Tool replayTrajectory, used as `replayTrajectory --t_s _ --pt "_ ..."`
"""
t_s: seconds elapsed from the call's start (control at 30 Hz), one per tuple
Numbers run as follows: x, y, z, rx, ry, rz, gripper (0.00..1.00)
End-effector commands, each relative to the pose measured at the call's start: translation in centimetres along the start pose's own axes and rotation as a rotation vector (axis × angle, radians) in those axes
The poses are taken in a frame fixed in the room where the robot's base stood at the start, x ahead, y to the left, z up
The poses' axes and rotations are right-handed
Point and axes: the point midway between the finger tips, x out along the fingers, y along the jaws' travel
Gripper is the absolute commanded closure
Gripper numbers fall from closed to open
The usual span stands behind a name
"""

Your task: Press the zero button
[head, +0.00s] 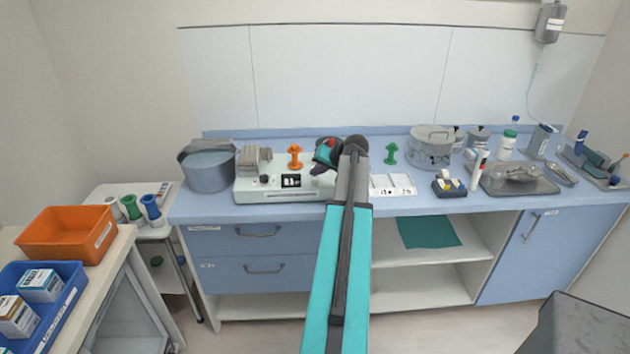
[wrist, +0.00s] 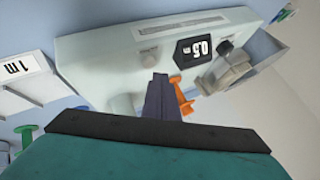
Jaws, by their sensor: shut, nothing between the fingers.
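A pale bench device (head: 275,196) with a small dark display (head: 291,181) stands on the blue counter. In the wrist view the device (wrist: 95,60) appears upside down, its display (wrist: 195,50) showing digits. A pale button-like part (wrist: 150,58) sits beside the display; I cannot read a zero marking on it. My gripper (wrist: 160,80) is shut and empty, its tips over the device near that part. Whether they touch it I cannot tell. In the head view my gripper (head: 318,168) and arm hide the device's right end.
An orange peg (head: 295,157) stands behind the device and a green peg (head: 390,154) to its right. A grey pot (head: 208,172) is at the left. Metal containers (head: 432,147) stand farther right.

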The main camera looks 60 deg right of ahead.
Motion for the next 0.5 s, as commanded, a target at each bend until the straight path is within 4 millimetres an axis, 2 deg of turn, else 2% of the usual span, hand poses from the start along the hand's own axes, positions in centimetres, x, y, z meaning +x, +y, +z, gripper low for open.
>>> replayTrajectory --t_s 0.5 --pt "0.52 0.57 0.48 0.0 0.0 0.0 1.0"
